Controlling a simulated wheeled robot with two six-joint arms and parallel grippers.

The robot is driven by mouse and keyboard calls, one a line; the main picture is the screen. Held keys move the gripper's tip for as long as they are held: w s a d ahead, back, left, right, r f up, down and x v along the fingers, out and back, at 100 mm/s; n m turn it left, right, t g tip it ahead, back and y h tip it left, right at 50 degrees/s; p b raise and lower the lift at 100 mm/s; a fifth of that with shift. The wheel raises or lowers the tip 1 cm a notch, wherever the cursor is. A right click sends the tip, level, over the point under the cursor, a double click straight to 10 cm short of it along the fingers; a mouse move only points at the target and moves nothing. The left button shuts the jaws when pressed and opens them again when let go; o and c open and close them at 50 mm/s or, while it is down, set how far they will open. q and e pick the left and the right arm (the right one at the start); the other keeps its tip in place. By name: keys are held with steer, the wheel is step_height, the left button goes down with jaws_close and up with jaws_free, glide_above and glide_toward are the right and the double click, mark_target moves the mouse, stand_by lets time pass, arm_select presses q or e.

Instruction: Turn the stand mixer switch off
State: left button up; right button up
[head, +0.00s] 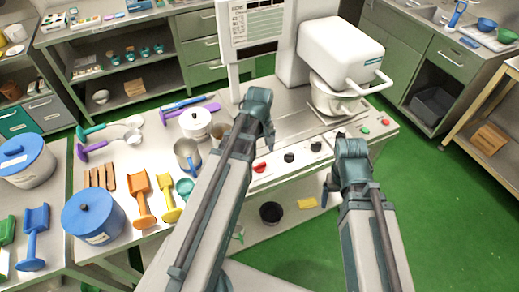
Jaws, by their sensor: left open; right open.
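The white stand mixer (341,52) stands at the back right of the work table, with its bowl (337,95) under the head. I cannot tell which is the mixer switch. My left gripper (270,136) is open above the table, behind the red knob in the picture.
A lidded white pot (195,123), a metal jug (187,155), scoops and a blue-lidded tub (92,217) crowd the table's left side. A white post with a chart (251,25) stands behind my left gripper. Green floor (450,210) lies clear at the right.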

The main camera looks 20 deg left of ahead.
mark_target(259, 164)
arm_select(q)
step_height(259, 164, up, 6)
steer(key=p, duration=0.5)
step_height(259, 164, down, 13)
steer(key=b, duration=1.3)
steer(key=shift+f, duration=0.15)
